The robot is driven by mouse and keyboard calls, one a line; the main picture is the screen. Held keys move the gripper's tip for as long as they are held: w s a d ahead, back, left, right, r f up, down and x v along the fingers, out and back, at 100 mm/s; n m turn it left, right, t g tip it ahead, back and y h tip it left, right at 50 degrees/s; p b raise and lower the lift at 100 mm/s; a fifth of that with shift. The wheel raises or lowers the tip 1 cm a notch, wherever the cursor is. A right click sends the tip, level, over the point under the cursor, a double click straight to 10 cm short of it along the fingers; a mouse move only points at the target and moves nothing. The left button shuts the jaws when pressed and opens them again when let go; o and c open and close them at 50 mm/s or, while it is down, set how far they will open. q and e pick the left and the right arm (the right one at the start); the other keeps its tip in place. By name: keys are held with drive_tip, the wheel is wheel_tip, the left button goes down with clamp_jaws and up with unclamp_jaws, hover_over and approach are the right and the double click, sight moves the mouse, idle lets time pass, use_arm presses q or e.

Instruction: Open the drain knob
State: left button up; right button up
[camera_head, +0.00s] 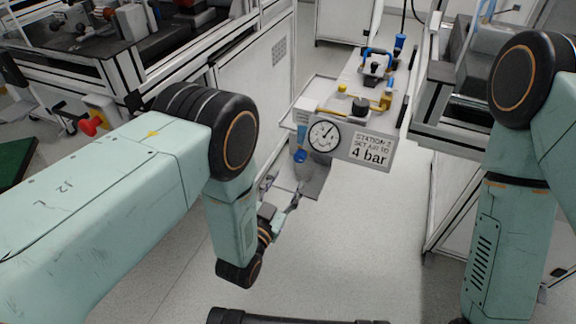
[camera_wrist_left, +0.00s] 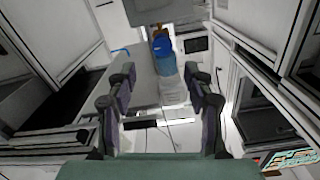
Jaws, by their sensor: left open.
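A round blue knob (camera_head: 300,156), which looks like the drain knob, sits under a pale blue bowl (camera_head: 302,133) below the pressure gauge (camera_head: 324,136). In the left wrist view the blue knob (camera_wrist_left: 162,46) is above the middle, beyond the fingertips, with the pale blue bowl (camera_wrist_left: 167,67) beside it. My left gripper (camera_head: 281,190) is open, below and a little left of the knob, apart from it. Its two fingers (camera_wrist_left: 162,88) show spread, with nothing between them. My right arm is at the right edge of the head view; its gripper is out of view.
A white sign reading "STATION 2 SET AIR TO 4 bar" (camera_head: 370,149) hangs beside the gauge. Yellow and blue fittings (camera_head: 376,92) stand on the panel behind it. White machine cabinets (camera_head: 256,75) line both sides. The floor (camera_head: 345,245) between them is clear.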

sight(299, 159)
use_arm(q)
drive_tip(key=b+x, duration=0.2)
drive_tip(key=x, duration=0.6)
drive_tip(key=shift+w+a+f+b, duration=0.1)
drive_tip(key=shift+a+f+b, duration=0.05)
drive_tip(key=shift+b, duration=0.2)
drive_tip(key=shift+c, duration=0.3)
clamp_jaws()
